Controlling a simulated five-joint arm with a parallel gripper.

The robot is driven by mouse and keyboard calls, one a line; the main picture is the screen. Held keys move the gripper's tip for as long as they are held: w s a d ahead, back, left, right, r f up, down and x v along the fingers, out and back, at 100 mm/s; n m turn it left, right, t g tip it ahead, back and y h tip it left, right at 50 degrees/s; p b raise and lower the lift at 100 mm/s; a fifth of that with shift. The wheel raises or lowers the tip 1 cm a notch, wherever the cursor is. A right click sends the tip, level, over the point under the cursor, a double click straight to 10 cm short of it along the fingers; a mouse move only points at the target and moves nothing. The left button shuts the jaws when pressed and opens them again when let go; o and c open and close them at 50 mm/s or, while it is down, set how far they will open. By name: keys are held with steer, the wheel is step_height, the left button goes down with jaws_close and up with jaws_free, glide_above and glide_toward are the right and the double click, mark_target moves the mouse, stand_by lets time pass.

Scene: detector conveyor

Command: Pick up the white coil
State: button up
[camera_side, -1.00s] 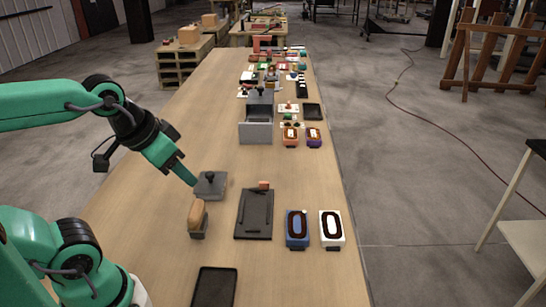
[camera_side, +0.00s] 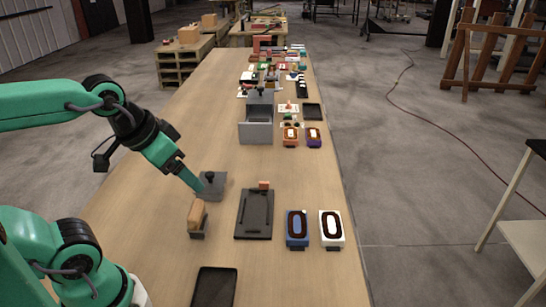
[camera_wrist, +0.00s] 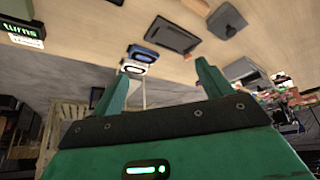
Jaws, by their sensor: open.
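The white coil (camera_side: 332,229) is a white block with a dark oval winding on top. It sits near the right edge of the table in the side view, right of a similar blue coil (camera_side: 297,229). In the wrist view the white coil (camera_wrist: 133,69) is small and far off, beside the blue coil (camera_wrist: 143,53). My gripper (camera_side: 198,187) is at the left of the table in the side view, well away from both coils and close to a grey block with a dark knob (camera_side: 212,182). Its jaws (camera_wrist: 162,72) are open, with nothing between them in the wrist view.
A dark tray (camera_side: 254,222) lies between the grey block and the coils. A tan-topped block (camera_side: 197,215) stands in front of the grey block. A black tray (camera_side: 214,288) lies nearer. A grey open bin (camera_side: 256,132) and several small items stand farther back.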

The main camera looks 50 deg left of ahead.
steer(key=shift+w+r, duration=0.1)
steer(key=shift+w, duration=0.05)
steer(key=n+g, duration=0.5)
steer(key=n, duration=0.4)
glide_above(331, 225)
steer(key=f, duration=1.5)
steer(key=shift+a+f, duration=0.25)
steer(key=shift+d+f+g, duration=0.25)
steer(key=shift+f+g, duration=0.05)
steer(key=shift+f, duration=0.25)
steer(key=shift+w+f, duration=0.1)
steer(key=shift+f, duration=3.75)
